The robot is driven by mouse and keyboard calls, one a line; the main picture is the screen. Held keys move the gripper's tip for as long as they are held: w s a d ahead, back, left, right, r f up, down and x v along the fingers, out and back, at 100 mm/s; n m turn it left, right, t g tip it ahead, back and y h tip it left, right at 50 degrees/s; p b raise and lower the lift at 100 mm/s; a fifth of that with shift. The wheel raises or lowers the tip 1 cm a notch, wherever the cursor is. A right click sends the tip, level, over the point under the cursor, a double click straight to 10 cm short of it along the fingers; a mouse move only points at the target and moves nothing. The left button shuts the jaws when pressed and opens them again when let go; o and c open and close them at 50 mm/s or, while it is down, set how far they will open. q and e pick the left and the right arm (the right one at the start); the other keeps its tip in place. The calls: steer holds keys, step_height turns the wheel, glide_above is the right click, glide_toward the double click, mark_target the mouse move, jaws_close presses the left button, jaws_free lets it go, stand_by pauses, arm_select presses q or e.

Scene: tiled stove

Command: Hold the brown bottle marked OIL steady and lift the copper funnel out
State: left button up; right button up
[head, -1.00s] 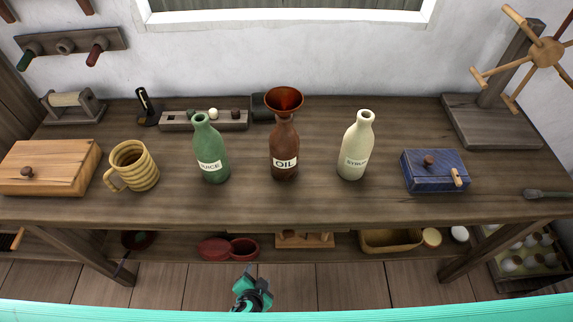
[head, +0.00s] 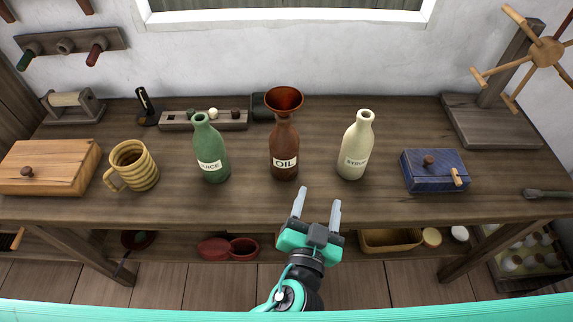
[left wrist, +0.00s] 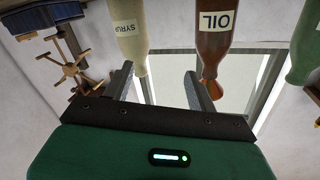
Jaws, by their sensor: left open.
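The brown bottle marked OIL (head: 285,150) stands upright in the middle of the table. The copper funnel (head: 285,98) sits in its mouth, wide end up. My left gripper (head: 317,195) is open and empty, in front of the table's front edge, below and slightly right of the brown bottle in the head view, and apart from it. In the left wrist view, which is upside down, the brown bottle (left wrist: 214,45) and the funnel (left wrist: 211,88) show beyond the right finger. My right gripper is in neither view.
A green bottle (head: 210,150) stands left of the brown bottle, and a cream SYRUP bottle (head: 356,148) stands right of it. A ribbed mug (head: 135,167), a wooden box (head: 50,165) and a blue box (head: 433,170) stand farther out. The table front (head: 250,205) is clear.

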arm_select(q)
step_height(320, 180, up, 4)
steer(key=n, duration=0.1)
steer(key=n+y, duration=0.5)
steer(key=n, duration=0.1)
glide_toward(284, 128)
steer(key=shift+t, duration=0.4)
steer(key=w, duration=1.1)
steer(key=shift+w+a+f, duration=0.1)
steer(key=shift+w+f, duration=0.3)
jaws_close()
